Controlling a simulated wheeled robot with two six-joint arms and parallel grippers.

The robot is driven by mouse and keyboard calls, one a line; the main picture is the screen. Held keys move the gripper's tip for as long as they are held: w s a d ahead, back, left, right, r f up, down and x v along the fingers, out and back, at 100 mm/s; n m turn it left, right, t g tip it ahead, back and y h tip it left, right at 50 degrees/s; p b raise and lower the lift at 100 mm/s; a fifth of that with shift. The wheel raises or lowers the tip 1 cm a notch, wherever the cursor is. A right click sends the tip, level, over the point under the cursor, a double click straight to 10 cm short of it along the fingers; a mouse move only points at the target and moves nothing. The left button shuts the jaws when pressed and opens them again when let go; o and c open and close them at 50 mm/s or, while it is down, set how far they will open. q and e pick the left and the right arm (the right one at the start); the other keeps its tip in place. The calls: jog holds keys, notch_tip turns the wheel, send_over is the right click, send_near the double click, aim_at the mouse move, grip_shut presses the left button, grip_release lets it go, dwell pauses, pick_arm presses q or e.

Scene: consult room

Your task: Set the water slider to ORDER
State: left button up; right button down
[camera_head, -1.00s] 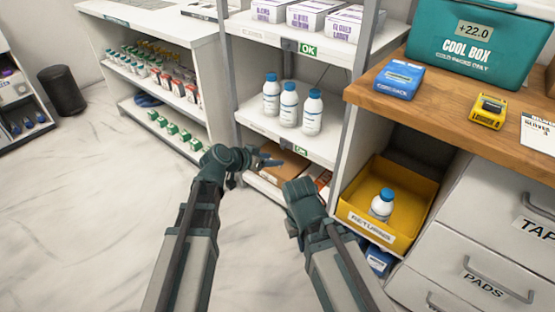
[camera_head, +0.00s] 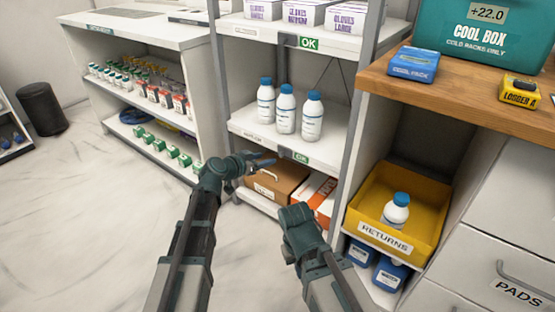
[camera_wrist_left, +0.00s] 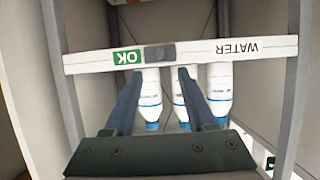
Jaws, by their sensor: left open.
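The water slider shows in the left wrist view as a dark grey block (camera_wrist_left: 160,52) on a white shelf edge marked WATER. A green OK label (camera_wrist_left: 127,57) is beside it. In the head view this edge, with its green OK label (camera_head: 301,157), runs below three white bottles with blue caps (camera_head: 286,110). My left gripper (camera_head: 268,161) is in front of and just below that edge. In the left wrist view its two fingers (camera_wrist_left: 161,76) are apart and empty, with the slider beyond their tips. My right arm shows at lower centre; its fingers are hidden.
A cardboard box (camera_head: 276,183) lies on the lower shelf behind my left gripper. A yellow RETURNS bin (camera_head: 440,230) with one bottle stands at right, under a wooden counter (camera_head: 460,98). A grey upright (camera_head: 352,110) is between.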

aim_at(280, 155)
pick_arm(q)
jog(key=b+x, duration=0.2)
jog(key=x, duration=0.7)
jog(key=shift+b, duration=0.4)
grip_shut()
jog(key=shift+s, duration=0.1)
dwell(0.8)
